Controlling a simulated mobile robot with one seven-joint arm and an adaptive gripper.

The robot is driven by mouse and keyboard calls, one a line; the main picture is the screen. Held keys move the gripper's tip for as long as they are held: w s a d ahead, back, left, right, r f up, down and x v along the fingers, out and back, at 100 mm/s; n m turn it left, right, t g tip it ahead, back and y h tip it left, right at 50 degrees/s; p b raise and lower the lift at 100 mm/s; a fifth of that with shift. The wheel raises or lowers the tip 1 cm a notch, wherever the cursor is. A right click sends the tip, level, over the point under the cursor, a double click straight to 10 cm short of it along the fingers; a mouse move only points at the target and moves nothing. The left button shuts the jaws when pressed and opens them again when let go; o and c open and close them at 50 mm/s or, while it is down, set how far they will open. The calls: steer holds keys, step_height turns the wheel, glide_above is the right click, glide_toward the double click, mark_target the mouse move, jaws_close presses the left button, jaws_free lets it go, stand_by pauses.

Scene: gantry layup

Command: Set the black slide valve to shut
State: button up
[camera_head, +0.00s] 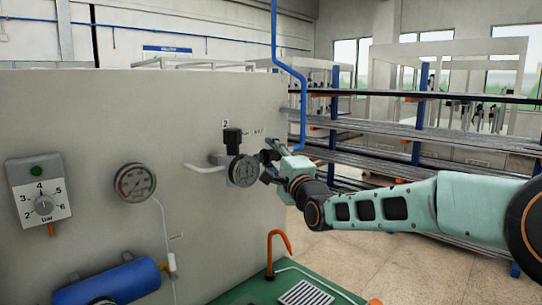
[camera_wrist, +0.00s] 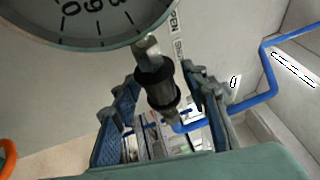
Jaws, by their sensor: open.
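The black slide valve (camera_wrist: 160,86) is a ribbed black sleeve on a metal fitting beside a gauge. In the head view it shows small and dark (camera_head: 267,156) just right of the grey gauge (camera_head: 243,171), partly hard to make out. My gripper (camera_wrist: 161,92) is open, with one blue-grey finger on each side of the sleeve. Whether the fingers touch it I cannot tell. In the head view my gripper (camera_head: 271,167) is at the valve from the right. Small lettered labels (camera_wrist: 177,40) are on the panel by the sleeve; the sleeve's setting is unclear.
The grey panel (camera_head: 100,110) carries a regulator dial (camera_head: 42,205), another gauge (camera_head: 135,182) and a blue cylinder (camera_head: 110,283). A black block (camera_head: 232,141) sits above the grey gauge. A blue pipe (camera_head: 299,90) runs down nearby. An orange hook (camera_head: 276,245) stands below.

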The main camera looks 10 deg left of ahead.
steer(key=shift+c, duration=0.7)
jaws_close()
